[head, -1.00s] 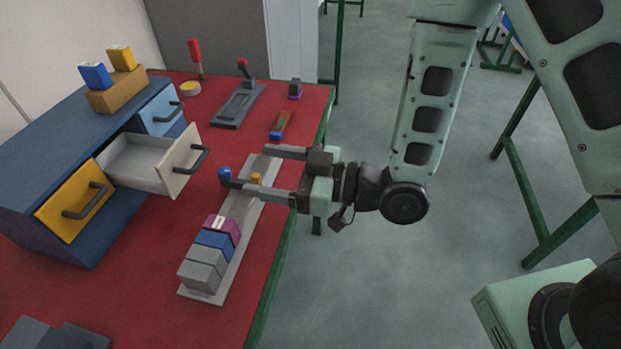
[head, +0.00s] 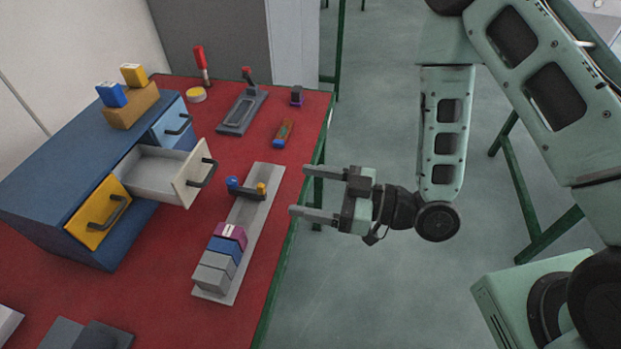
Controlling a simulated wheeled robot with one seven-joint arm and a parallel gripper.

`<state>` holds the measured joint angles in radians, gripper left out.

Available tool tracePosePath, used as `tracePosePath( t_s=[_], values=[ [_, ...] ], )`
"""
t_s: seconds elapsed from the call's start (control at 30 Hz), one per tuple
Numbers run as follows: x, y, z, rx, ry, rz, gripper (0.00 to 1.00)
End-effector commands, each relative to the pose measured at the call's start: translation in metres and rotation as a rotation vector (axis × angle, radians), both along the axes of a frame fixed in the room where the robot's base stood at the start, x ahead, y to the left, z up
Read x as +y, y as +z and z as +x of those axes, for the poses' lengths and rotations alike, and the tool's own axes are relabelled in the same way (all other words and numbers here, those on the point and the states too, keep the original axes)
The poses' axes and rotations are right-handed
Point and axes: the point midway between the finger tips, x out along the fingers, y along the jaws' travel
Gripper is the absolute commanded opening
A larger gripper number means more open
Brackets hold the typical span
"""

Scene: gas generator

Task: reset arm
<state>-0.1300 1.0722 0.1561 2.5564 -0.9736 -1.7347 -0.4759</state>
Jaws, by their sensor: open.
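My gripper (head: 304,192) is open and empty, its two fingers pointing left. It hangs at the right edge of the red table (head: 140,300), with its palm over the floor beyond that edge. To its left lies a long grey tray (head: 257,215) with a row of grey, blue and purple blocks (head: 221,256) at its near end. The fingers are apart from the tray and the knobs.
A blue cabinet (head: 70,185) stands at left with its white drawer (head: 160,172) pulled open. A dark lever plate (head: 242,111), a red-handled tool (head: 201,65) and a small brown-and-blue piece (head: 284,133) are at the back. Open floor (head: 370,290) lies right of the table.

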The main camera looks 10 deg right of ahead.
Motion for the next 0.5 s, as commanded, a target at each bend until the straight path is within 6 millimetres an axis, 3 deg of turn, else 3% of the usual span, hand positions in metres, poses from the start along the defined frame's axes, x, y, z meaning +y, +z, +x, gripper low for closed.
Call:
tracePosePath(
  t_s=[0.27,0.5],
  values=[
    [0.001,0.0,0.001,-0.001,0.003,-0.01,0.74],
    [0.018,-0.008,0.014,0.028,0.037,-0.289,0.74]
  ],
)
